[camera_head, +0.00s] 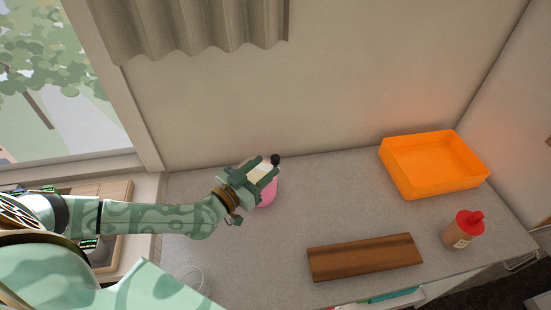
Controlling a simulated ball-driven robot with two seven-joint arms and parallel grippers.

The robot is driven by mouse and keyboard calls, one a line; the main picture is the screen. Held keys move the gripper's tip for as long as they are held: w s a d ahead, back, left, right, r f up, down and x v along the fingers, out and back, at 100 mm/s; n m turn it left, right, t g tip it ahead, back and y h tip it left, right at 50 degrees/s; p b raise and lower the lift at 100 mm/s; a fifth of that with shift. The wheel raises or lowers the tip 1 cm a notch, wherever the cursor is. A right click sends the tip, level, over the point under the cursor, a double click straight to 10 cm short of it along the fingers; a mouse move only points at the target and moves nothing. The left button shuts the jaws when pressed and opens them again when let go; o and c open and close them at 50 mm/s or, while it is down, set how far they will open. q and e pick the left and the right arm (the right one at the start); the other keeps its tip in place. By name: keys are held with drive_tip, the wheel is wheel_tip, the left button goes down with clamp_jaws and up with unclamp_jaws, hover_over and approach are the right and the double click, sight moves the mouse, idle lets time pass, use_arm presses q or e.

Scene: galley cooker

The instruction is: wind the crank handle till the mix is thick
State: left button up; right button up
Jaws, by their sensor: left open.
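A pink container (268,195) stands on the counter against the back wall, with a pale cream content or inside partly showing. A dark knob (275,159), which looks like the top of the crank handle, sticks up at its far side. My left gripper (268,168) is open over the container, its two fingers pointing toward the knob. The knob is close to the fingertips; I cannot tell whether they touch. The gripper hides much of the container and the rest of the crank. My right gripper is not in view.
An orange tray (440,180) stands at the back right. A brown wooden board (364,258) lies near the front edge, with a red-capped bottle (463,229) to its right. The middle counter is clear.

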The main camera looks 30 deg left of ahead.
sight(272, 162)
use_arm(q)
drive_tip(key=x, duration=0.5)
